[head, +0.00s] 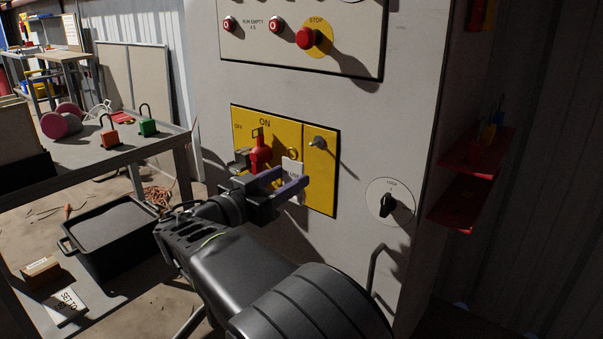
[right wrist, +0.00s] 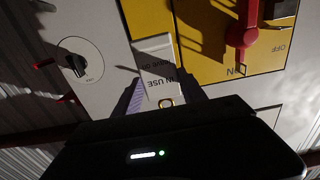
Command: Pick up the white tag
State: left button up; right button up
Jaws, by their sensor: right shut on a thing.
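The white tag (head: 292,168) is in front of the yellow switch panel (head: 321,190), just right of the red switch handle (head: 260,153). My right gripper (head: 290,181) is shut on the tag, with its fingers on either side of the lower part. In the right wrist view the tag (right wrist: 156,58) stands out between the fingers (right wrist: 158,98) with "IN USE" printed on it. The fingers hide part of it. I cannot tell whether the tag touches the panel. My left gripper is not in view.
The grey cabinet carries a red stop button (head: 306,38) above and a black rotary knob (head: 388,205) at right. Red shelves (head: 470,195) stick out at the far right. A bench at left holds red (head: 110,137) and green (head: 147,126) padlocks; a black bin (head: 108,240) stands below.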

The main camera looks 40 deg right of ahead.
pick_arm(q)
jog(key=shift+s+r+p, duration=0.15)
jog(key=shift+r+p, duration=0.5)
jog(key=shift+p, duration=0.15)
pick_arm(e)
jog(key=v, duration=1)
jog(key=shift+a, duration=0.25)
jog(key=shift+s+f, duration=0.1)
jog(key=s+a+f+n+t+y, duration=0.1)
jog(key=a+f+n+t, duration=0.1)
jog(key=f, duration=1)
jog(key=s+a+f+n+t+y, duration=0.2)
jog(key=a+f+t, duration=0.1)
jog(key=f, duration=0.9)
jog(key=shift+s+a+t, duration=0.15)
jog(key=shift+a+t, duration=0.25)
jog(key=shift+a, duration=0.05)
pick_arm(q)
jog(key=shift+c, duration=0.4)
pick_arm(e)
jog(key=shift+f, duration=0.1)
